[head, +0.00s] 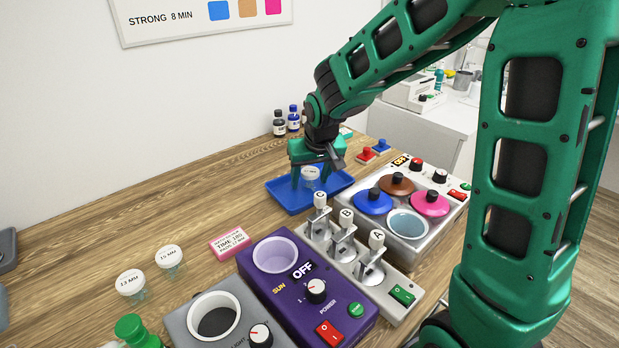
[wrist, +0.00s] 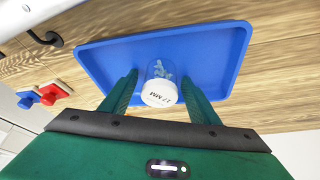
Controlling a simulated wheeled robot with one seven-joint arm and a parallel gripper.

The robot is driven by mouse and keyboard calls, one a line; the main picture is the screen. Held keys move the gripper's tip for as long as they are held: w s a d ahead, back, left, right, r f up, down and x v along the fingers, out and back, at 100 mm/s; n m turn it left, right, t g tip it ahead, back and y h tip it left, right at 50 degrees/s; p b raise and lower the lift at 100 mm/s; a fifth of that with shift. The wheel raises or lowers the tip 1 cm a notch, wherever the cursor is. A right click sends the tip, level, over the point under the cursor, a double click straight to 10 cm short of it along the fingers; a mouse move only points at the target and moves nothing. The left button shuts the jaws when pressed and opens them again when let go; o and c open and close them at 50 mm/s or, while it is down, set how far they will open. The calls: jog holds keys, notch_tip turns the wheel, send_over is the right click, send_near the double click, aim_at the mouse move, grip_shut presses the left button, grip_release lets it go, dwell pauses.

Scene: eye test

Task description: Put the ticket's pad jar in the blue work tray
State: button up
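The blue work tray (head: 289,203) lies on the wooden bench below my gripper; it also shows in the wrist view (wrist: 105,60). A clear jar with a white lid marked 17 MM (wrist: 158,93) appears to stand upright in the tray; it shows in the head view too (head: 311,173). My gripper (head: 310,180) is around the jar, with gaps between it and both green fingers (wrist: 160,98) in the wrist view. The pink ticket (head: 230,242) lies on the bench; its small print reads TIME 180 and seemingly 17 MM. Jars marked 13 MM (head: 130,283) and 15 MM (head: 169,258) stand at left.
A purple SUN device (head: 262,295) and a grey device (head: 187,325) are in front. A grey stand with A, B and C levers (head: 334,262) and a coloured-lid bath unit (head: 445,215) are right of the tray. Dark bottles (head: 279,124) stand behind. Bench left of the tray is clear.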

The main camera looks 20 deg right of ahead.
jog(key=v, duration=1.2)
jog(key=shift+r, duration=0.1)
dwell(0.4)
